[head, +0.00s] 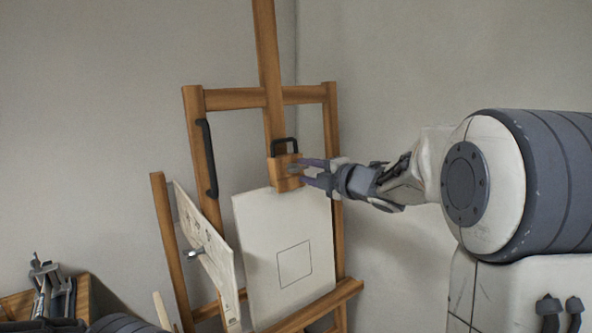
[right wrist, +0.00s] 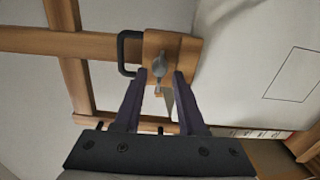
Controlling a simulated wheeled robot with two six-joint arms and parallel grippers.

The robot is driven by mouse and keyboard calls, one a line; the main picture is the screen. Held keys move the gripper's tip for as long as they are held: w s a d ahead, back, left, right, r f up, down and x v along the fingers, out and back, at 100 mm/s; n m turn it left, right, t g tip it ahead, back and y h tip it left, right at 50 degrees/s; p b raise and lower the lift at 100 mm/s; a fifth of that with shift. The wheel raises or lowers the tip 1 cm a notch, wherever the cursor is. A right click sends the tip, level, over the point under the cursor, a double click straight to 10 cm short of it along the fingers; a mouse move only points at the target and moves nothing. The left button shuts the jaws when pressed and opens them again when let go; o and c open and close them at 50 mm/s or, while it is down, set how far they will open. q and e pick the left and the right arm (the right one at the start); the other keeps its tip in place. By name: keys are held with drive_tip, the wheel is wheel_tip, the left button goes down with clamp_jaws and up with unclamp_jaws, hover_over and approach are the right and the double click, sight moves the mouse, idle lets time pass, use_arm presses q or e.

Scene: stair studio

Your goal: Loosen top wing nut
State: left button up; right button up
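The top wing nut (right wrist: 158,66) is a grey metal piece on the front of the wooden clamp block (head: 285,178), on the easel's central mast. In the right wrist view it sits between and just beyond the fingertips of my right gripper (right wrist: 160,78). The fingers are apart, one on each side, and I cannot tell whether they touch it. In the head view my right gripper (head: 300,170) reaches the block from the right and partly covers the nut. My left gripper (head: 48,275) is at the lower left, away from the easel; its fingers are unclear.
A black handle (head: 285,142) stands on top of the block, and another black handle (head: 208,158) is on the left upright. A white canvas (head: 262,230) with a drawn square stands below the block. A second board (head: 205,245) leans at the left. The wall is close behind.

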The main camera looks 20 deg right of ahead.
drive_tip(key=v, duration=0.4)
drive_tip(key=shift+s, duration=0.4)
drive_tip(key=s+a+f+m+g+h, duration=0.4)
drive_tip(key=s+a+f+m+g, duration=0.2)
drive_tip(key=s+a+f+m, duration=0.45)
drive_tip(key=s+a+f+m+g, duration=0.1)
drive_tip(key=s+a+f+g, duration=0.1)
drive_tip(key=s, duration=0.6)
drive_tip(key=s+a+f+m+g, duration=0.2)
drive_tip(key=s+a+f+g, duration=0.1)
drive_tip(key=s+f, duration=0.3)
drive_tip(key=s+a+f+m+g, duration=0.1)
drive_tip(key=s+a+f+g, duration=0.2)
drive_tip(key=s, duration=0.7)
drive_tip(key=shift+f+g+h, duration=0.3)
drive_tip(key=shift+f+g, duration=0.4)
